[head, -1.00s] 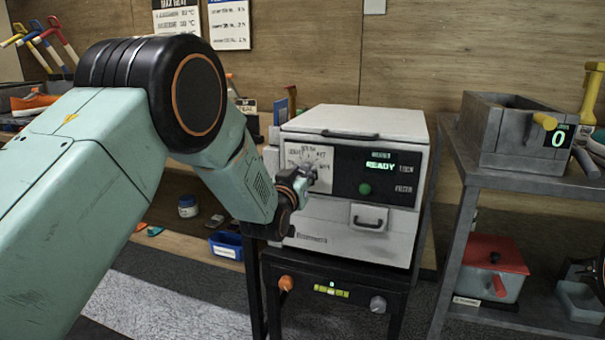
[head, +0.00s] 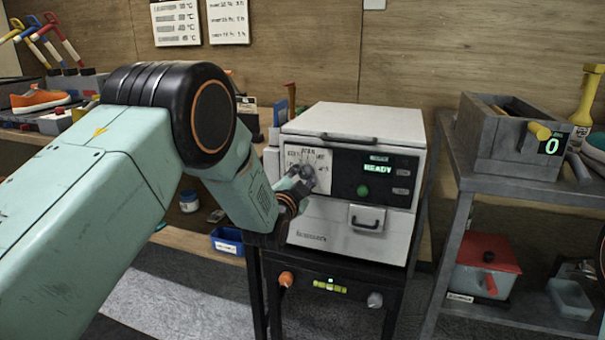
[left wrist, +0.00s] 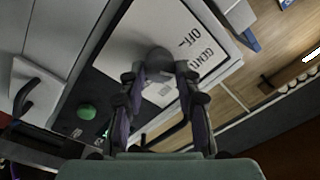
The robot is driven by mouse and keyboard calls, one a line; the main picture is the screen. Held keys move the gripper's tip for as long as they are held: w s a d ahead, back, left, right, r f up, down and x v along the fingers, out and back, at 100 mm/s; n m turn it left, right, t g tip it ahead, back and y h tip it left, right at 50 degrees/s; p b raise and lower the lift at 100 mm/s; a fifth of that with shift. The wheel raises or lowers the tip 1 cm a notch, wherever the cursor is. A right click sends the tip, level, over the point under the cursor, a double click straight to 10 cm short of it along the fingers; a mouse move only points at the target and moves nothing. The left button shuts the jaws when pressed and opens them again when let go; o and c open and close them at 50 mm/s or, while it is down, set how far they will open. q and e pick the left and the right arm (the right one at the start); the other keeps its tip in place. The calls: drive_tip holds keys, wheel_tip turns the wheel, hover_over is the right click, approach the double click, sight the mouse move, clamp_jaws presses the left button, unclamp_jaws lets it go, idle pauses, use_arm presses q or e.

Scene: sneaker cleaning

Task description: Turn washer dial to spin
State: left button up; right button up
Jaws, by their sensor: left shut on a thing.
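The white washer (head: 345,225) stands on a dark stand in the middle of the head view. Its black panel shows a green READY display (head: 378,169) and a round green button (head: 363,191); the button (left wrist: 87,112) also shows in the left wrist view. The grey dial (left wrist: 159,60) sits on the white label plate (left wrist: 200,35), where OFF and part of GENTLE can be read. My left gripper (head: 306,176) is at the washer front, shut on the dial; its two fingers (left wrist: 160,72) lie on either side of it. The dial's pointer direction is unclear.
A grey shelf at right holds a grey bin (head: 510,135) with a counter reading 0, and a red-lidded box (head: 490,250) below. A workbench at left bears an orange sneaker (head: 40,99).

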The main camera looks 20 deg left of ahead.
use_arm(q)
drive_tip(key=m+p, duration=0.1)
drive_tip(key=m, duration=0.3)
drive_tip(key=shift+m, duration=0.4)
drive_tip(key=m+p, duration=0.1)
drive_tip(key=m, duration=0.4)
drive_tip(key=shift+m, duration=0.3)
drive_tip(key=m+p, duration=0.1)
drive_tip(key=m, duration=0.4)
drive_tip(key=shift+f+m+h, duration=0.15)
drive_tip(key=shift+m+h, duration=0.15)
drive_tip(key=m+p, duration=0.1)
drive_tip(key=m, duration=0.4)
drive_tip(key=shift+a, duration=0.1)
drive_tip(key=shift+m, duration=0.3)
drive_tip(key=o, duration=1.1)
drive_tip(key=shift+o, duration=0.2)
drive_tip(key=shift+s, duration=0.1)
